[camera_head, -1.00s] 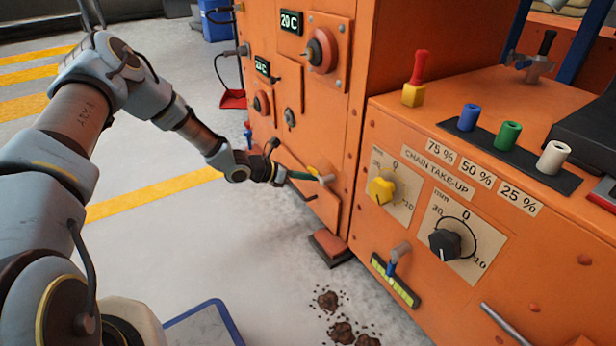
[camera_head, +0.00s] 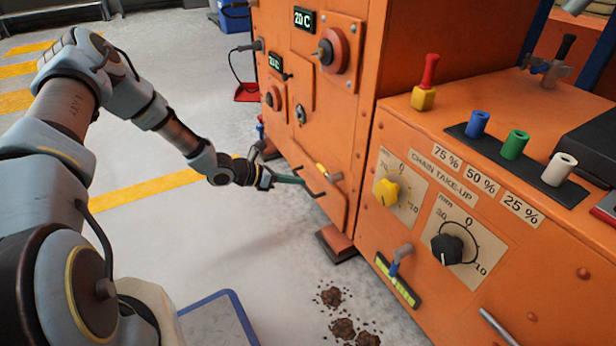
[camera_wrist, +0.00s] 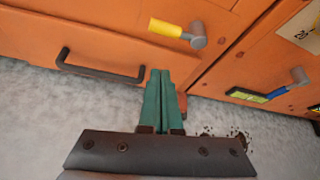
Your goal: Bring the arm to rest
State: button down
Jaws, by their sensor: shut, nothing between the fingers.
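My arm reaches from the left side of the head view toward the orange machine (camera_head: 340,110). My gripper (camera_head: 303,180) is near the lower door panel of the machine. In the wrist view its green fingers (camera_wrist: 160,75) are together with nothing between them. The fingers appear beside a dark bar handle (camera_wrist: 100,66) on the panel; I cannot tell whether they touch it. A yellow-gripped lever (camera_wrist: 180,30) is above and to the right of the fingertips.
The machine's side console carries a yellow knob (camera_head: 386,192), a black dial (camera_head: 447,249) and a spirit level (camera_head: 398,279). Clods of dirt (camera_head: 342,328) lie on the floor. A blue-edged platform (camera_head: 215,320) is low in front. Open floor (camera_head: 160,235) lies left of the machine.

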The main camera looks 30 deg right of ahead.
jog(key=s+a+r+m+t+y+p, duration=0.1)
jog(key=s+a+r+m+y, duration=0.25)
jog(key=a+r+m, duration=0.6)
jog(key=s+a+r+m+t+y+p, duration=0.2)
jog(key=a+r+m+y, duration=0.25)
jog(key=a+r, duration=0.95)
jog(key=s+a+r+m+t+y+p, duration=0.1)
jog(key=s+a+r+m+y, duration=0.4)
jog(key=a, duration=1.2)
notch_tip(320, 180, up, 39)
jog(key=w+m+p, duration=0.1)
jog(key=w+p, duration=0.1)
jog(key=p, duration=3.6)
jog(key=shift+a+r+h, duration=0.2)
jog(key=shift+a+h, duration=0.05)
jog(key=shift+h, duration=0.15)
